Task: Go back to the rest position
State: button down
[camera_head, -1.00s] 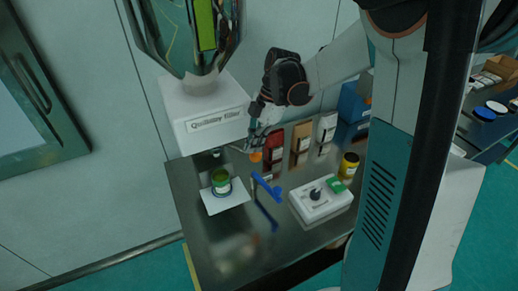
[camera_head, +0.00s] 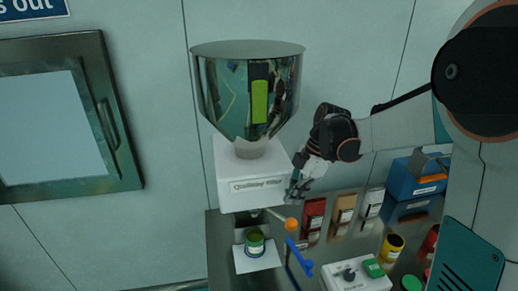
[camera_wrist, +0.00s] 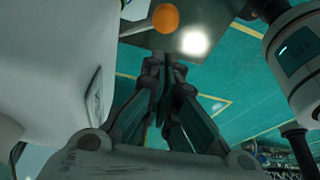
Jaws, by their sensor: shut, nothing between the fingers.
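My gripper (camera_head: 297,190) hangs in the air to the right of the white Quality filler box (camera_head: 250,187), above the table and its orange ball-ended lever (camera_head: 291,224). In the wrist view my gripper (camera_wrist: 166,62) has its fingers together with nothing between them. The orange ball (camera_wrist: 165,18) shows just beyond the fingertips there, and I cannot tell how far off it is. A steel hopper (camera_head: 220,90) with a green stripe stands on top of the filler box.
A green can (camera_head: 254,242) stands on a white plate (camera_head: 268,262) under the filler. A blue handle (camera_head: 299,258), red, brown and white packs, a yellow jar (camera_head: 391,248) and a white device (camera_head: 358,283) are on the table. A blue bin (camera_head: 405,183) stands at the back right.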

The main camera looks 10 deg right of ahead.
jog(key=s+a+f+m+t+h+b, duration=0.1)
jog(key=s+f+m+t+h+b, duration=0.1)
jog(key=s+m+b, duration=0.6)
jog(key=s+a+f+m+t+h+b, duration=0.1)
jog(key=s+f+m+t+b, duration=0.4)
jog(key=s+m, duration=0.5)
jog(key=shift+s+f+m+h+b, duration=0.45)
jog(key=shift+s+f+b, duration=0.35)
jog(key=shift+f+b, duration=0.7)
jog(key=shift+a+r, duration=0.1)
jog(key=shift+r, duration=0.2)
